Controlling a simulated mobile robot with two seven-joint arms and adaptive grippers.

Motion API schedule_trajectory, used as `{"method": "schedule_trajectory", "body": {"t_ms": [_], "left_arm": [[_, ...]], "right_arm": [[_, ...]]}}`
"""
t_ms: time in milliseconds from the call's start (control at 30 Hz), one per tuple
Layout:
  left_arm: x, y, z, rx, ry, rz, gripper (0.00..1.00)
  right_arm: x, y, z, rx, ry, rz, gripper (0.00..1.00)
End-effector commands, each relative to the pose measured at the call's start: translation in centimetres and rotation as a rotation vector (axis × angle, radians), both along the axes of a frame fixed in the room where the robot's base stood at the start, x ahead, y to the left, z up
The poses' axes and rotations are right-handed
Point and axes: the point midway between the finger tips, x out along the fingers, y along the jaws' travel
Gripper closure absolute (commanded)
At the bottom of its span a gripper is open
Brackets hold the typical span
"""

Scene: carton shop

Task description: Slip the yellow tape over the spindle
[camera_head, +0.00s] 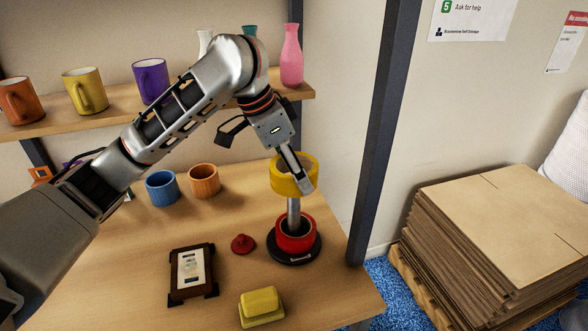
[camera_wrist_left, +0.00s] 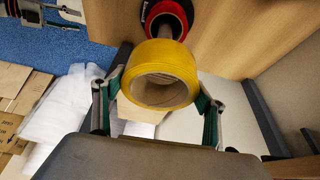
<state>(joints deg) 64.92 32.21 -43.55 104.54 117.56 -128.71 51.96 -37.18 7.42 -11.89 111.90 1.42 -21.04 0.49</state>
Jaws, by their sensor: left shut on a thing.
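The yellow tape (camera_head: 281,181) is a thick roll held in my left gripper (camera_head: 303,178), above the spindle. In the left wrist view the gripper's fingers (camera_wrist_left: 158,95) press on both sides of the yellow tape (camera_wrist_left: 160,54). The spindle (camera_head: 293,214) is a grey upright post on a round black base (camera_head: 292,259). A red tape roll (camera_head: 296,242) sits around its foot. The spindle (camera_wrist_left: 166,31) shows behind the yellow tape in the wrist view; no post shows inside the roll's opening. The post's top is hidden in the head view. My right gripper is not in view.
A red knob (camera_head: 242,244), a dark framed stand (camera_head: 191,273) and a yellow butter-like block (camera_head: 260,304) lie near the base. A dark shelf post (camera_head: 383,130) rises at the right.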

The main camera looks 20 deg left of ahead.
Motion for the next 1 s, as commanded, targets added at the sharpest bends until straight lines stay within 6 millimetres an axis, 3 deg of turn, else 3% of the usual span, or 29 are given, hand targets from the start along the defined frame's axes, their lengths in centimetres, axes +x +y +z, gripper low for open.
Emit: {"method": "schedule_trajectory", "body": {"t_ms": [167, 1000], "left_arm": [[0.0, 0.0, -1.3, 0.000, 0.004, 0.002, 0.54], [-0.1, 0.0, -7.4, 0.000, 0.004, 0.002, 0.54]], "right_arm": [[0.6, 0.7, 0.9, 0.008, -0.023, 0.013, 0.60], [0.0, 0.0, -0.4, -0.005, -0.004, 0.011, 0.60]]}}
